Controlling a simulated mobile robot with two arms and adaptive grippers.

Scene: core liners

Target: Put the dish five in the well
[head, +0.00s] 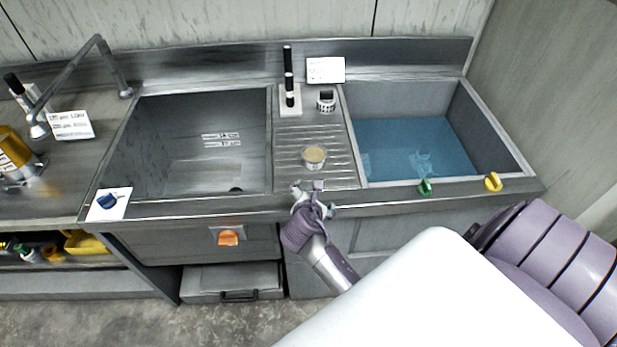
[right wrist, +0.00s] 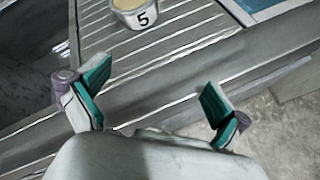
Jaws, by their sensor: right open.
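Dish five (head: 314,154) is a small pale round cup with a tan top, standing upright on the ribbed drainboard between the two basins. In the right wrist view the cup (right wrist: 137,12) shows a black 5 and is cut off by the top edge. My right gripper (head: 307,187) is at the counter's front edge, just in front of the dish and apart from it. In the right wrist view the right gripper (right wrist: 155,95) is open with nothing between its fingers. My left gripper is not in view. I cannot tell which basin is the well.
The left basin (head: 150,150) is empty-looking dark steel; the right basin (head: 400,95) holds blue water. A black-and-white upright stand (head: 289,92) and a small black-and-white item (head: 326,101) stand behind the dish. Green (head: 425,187) and yellow (head: 493,182) knobs line the right front rim.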

